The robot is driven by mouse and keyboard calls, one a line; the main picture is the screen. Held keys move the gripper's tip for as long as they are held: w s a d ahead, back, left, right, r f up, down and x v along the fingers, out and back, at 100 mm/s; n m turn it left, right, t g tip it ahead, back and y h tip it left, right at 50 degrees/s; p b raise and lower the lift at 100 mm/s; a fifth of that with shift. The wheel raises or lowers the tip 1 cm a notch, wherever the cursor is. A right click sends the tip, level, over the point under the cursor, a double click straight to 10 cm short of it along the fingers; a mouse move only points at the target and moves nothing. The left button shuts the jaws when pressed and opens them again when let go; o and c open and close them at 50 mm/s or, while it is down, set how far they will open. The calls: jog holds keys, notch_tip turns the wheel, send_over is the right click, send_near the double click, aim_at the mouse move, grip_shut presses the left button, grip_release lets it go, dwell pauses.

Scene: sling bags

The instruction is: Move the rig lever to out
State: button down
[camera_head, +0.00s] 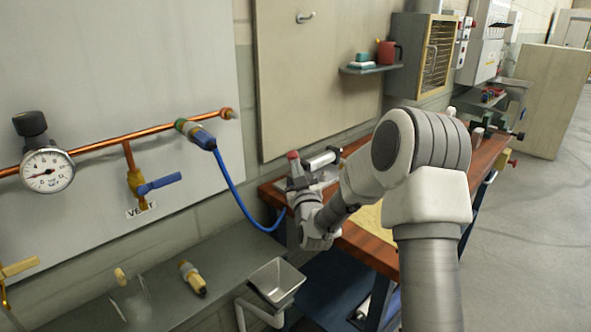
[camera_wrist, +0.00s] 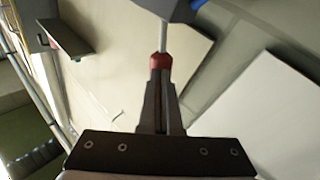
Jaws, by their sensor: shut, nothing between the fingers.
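In the head view a red knob (camera_head: 293,156) stands just above my gripper (camera_head: 297,178), beside a grey cylinder (camera_head: 321,160) with dark ends on the bench. My gripper and wrist hide much of the rig. No "out" marking is readable.
The wooden bench (camera_head: 372,246) lies under and beyond my arm. A blue hose (camera_head: 236,188) runs from the copper pipe (camera_head: 100,144) down towards the bench, near my wrist. A small metal hopper (camera_head: 276,281) is below, and a shelf (camera_head: 371,69) is on the wall behind.

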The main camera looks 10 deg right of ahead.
jog(key=shift+w+d+r, duration=0.1)
jog(key=shift+r, duration=0.05)
jog(key=d+m+g, duration=0.1)
jog(key=w+d+r+m+g+p, duration=0.1)
jog(key=m, duration=0.1)
jog(key=w+d+m+g+p, duration=0.1)
jog(key=m, duration=0.1)
jog(key=shift+d+r+g, duration=0.1)
jog(key=shift+r+g, duration=0.1)
jog(key=shift+g, duration=0.1)
jog(key=shift+s, duration=0.1)
